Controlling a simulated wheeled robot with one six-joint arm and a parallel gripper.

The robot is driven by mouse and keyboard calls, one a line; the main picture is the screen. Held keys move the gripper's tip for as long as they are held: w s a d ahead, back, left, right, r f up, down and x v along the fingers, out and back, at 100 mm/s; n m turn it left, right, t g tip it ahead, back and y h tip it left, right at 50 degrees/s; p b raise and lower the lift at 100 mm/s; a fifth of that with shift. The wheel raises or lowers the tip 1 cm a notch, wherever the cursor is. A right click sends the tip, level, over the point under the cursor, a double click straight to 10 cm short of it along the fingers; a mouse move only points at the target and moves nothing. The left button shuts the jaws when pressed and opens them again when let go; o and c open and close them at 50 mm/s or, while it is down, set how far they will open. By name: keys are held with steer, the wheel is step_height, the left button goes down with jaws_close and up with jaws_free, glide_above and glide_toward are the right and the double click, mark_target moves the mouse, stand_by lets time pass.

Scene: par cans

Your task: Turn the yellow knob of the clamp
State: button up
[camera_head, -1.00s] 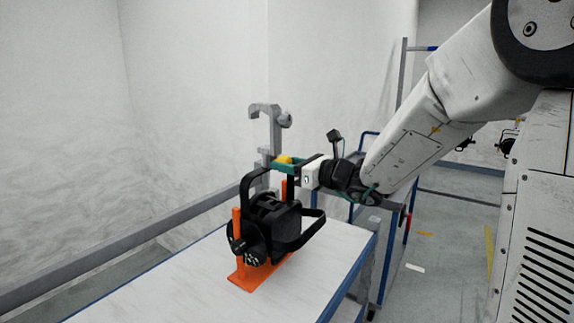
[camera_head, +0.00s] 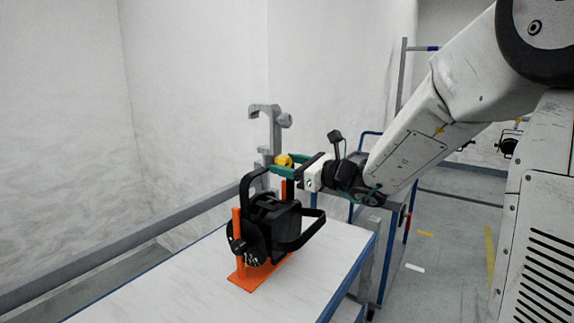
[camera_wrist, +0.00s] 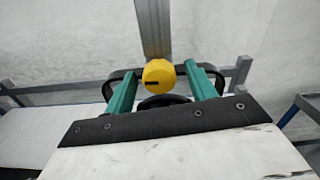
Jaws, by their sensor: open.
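The yellow knob (camera_head: 284,160) sits on the grey clamp (camera_head: 271,125), which stands upright above the black par can (camera_head: 270,226). My gripper (camera_head: 283,164) is open around the knob, coming in from the right. In the wrist view my gripper (camera_wrist: 163,82) shows both fingertips level with the knob, and the clamp's grey post (camera_wrist: 154,28) rises behind it. The lower part of the clamp is hidden behind the fingers and the lamp.
The par can rests in an orange stand (camera_head: 241,282) on a white table with blue edges (camera_head: 184,285). A blue-framed cart (camera_head: 396,240) stands behind at the right. A grey rail (camera_head: 100,255) runs along the wall. The table's front left is clear.

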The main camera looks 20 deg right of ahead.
steer(key=v, duration=0.7)
steer(key=shift+d, duration=0.1)
